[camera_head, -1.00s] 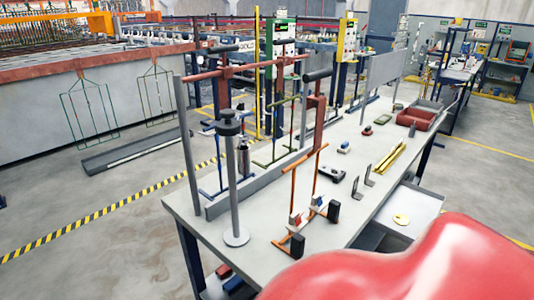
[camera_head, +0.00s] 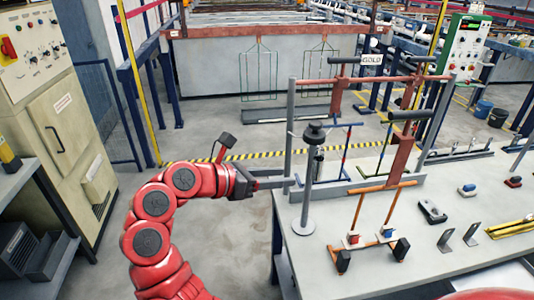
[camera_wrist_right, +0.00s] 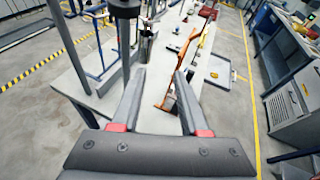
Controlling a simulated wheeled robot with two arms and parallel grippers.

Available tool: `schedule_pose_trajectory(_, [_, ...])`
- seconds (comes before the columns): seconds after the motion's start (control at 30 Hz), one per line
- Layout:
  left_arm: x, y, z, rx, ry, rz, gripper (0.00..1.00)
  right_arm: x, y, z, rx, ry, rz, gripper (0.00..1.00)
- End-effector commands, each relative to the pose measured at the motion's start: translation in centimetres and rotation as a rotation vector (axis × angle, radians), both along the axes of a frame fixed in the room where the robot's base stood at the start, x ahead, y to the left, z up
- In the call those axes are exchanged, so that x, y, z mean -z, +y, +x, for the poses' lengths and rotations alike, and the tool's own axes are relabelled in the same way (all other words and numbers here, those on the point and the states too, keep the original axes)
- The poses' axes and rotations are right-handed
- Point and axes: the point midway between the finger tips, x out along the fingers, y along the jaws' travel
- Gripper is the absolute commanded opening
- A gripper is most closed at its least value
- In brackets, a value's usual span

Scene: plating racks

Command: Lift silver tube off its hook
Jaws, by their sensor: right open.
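The silver tube (camera_head: 320,158) hangs upright at the rack on the bench, largely hidden behind a grey post with a black knob in the head view. What seems to be the same tube shows small beyond my fingers in the right wrist view (camera_wrist_right: 146,46). My right gripper (camera_head: 280,183) is at the left end of the bench, left of the post and apart from the tube. In the right wrist view its two fingers (camera_wrist_right: 158,74) are spread with nothing between them. The tube's hook is too small to make out. My left gripper is not in view.
The grey post (camera_head: 308,190) stands on a round base between my right gripper and the tube. An orange frame (camera_head: 372,187) with small parts stands to the right. A grey rack with a red crossbar (camera_head: 370,79) rises behind. Floor left of the bench is clear.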

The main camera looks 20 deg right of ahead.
Motion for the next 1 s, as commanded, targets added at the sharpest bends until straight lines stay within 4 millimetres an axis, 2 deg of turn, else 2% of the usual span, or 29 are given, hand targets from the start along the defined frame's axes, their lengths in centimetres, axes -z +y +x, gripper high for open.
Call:
schedule_pose_trajectory(0.03, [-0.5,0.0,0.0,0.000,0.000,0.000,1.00,-1.2,0.8,0.6,-0.029,-0.037,0.030,0.44])
schedule_pose_trajectory(0.1, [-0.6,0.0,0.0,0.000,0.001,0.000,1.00,-1.9,1.6,1.2,-0.058,-0.069,0.060,0.44])
schedule_pose_trajectory(0.27, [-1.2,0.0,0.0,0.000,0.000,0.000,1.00,-1.7,1.1,1.7,-0.072,-0.082,0.079,0.44])
schedule_pose_trajectory(0.8, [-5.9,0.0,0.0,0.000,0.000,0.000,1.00,2.4,-9.2,3.6,-0.064,-0.078,0.075,0.44])
schedule_pose_trajectory(1.0, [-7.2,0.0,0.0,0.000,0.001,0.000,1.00,3.8,-12.3,4.3,-0.065,-0.077,0.073,0.44])
